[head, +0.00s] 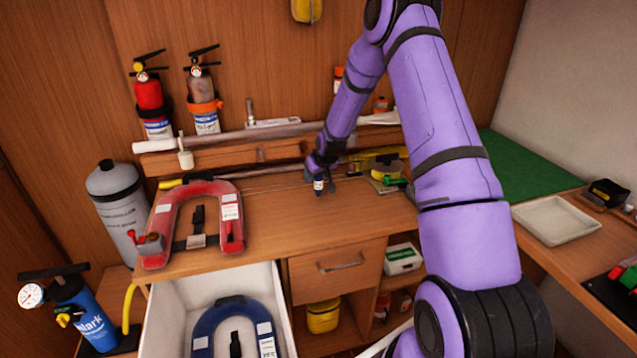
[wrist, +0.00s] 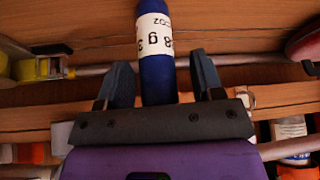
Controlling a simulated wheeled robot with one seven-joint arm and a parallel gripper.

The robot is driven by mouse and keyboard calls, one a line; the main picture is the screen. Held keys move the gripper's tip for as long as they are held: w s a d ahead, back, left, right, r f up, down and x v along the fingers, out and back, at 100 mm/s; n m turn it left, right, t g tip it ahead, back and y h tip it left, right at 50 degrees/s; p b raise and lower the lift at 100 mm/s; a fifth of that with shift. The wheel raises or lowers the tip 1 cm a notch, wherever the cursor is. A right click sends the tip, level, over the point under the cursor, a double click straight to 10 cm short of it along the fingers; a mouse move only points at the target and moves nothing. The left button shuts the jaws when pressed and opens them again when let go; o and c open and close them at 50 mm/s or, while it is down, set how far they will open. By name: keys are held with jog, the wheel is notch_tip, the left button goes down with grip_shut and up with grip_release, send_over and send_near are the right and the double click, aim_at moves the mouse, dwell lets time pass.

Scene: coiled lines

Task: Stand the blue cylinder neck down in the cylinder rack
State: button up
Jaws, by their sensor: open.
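The blue cylinder (head: 318,185) is a small dark blue tube with a white label, upright at the desk top just below my gripper (head: 320,171). In the wrist view the blue cylinder (wrist: 156,60) lies between the two fingers of my gripper (wrist: 163,75), with a gap on each side. The fingers are open. The label lettering appears upside down there. I cannot pick out the cylinder rack in either view.
A red horseshoe-shaped vest (head: 165,232) lies on the desk (head: 285,225) to the left. Yellow and green items (head: 388,172) lie right of my gripper. A long pipe (head: 250,136) and a wooden ledge (head: 215,158) run behind. An open white drawer (head: 170,320) is in front.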

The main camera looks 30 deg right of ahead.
jog(key=shift+c, duration=0.4)
jog(key=c, duration=1)
grip_shut()
jog(key=shift+r, duration=0.15)
